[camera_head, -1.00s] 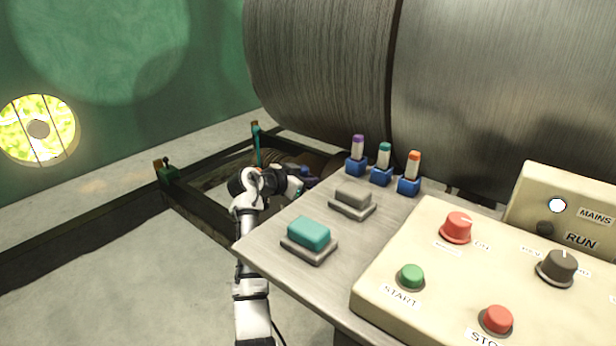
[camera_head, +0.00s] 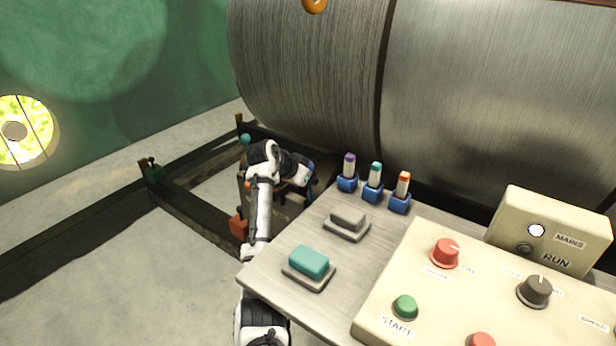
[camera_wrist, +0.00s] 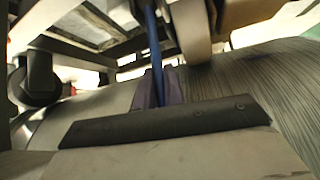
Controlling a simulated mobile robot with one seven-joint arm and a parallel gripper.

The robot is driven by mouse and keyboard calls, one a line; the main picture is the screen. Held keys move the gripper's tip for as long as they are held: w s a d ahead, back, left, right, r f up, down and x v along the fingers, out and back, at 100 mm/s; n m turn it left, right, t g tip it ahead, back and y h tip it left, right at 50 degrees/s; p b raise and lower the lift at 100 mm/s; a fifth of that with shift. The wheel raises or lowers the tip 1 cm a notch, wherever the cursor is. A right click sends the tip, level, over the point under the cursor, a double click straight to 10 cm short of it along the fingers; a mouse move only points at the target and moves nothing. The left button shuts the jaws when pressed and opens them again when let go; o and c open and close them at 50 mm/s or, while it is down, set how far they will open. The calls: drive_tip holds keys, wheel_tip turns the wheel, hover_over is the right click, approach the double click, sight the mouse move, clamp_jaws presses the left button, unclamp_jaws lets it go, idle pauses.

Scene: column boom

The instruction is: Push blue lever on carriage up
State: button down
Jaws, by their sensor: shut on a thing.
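The blue lever (camera_wrist: 153,45) shows in the wrist view as a thin dark-blue rod running down from the top edge. My gripper (camera_wrist: 160,88) has its two purplish fingers close on either side of the rod, shut on it. The lever's far end is out of the frame. In the head view my arm reaches past the left edge of the desk to a dark frame-like body, probably the carriage (camera_head: 270,208), low beside the big metal drum. The fingers and the lever cannot be made out there.
The desk (camera_head: 300,235) carries a teal button (camera_head: 309,262), a grey button (camera_head: 348,218), several small coloured levers and a control panel (camera_head: 430,290). The ribbed drum (camera_head: 310,80) fills the back. A dark floor frame (camera_head: 195,215) lies left of my arm; open floor lies further left.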

drive_tip(key=c, duration=1.5)
unclamp_jaws()
drive_tip(key=v, duration=0.7)
drive_tip(key=shift+r+b, duration=0.2)
drive_tip(key=shift+b, duration=0.2)
drive_tip(key=shift+s+a, duration=0.1)
drive_tip(key=shift+a, duration=0.05)
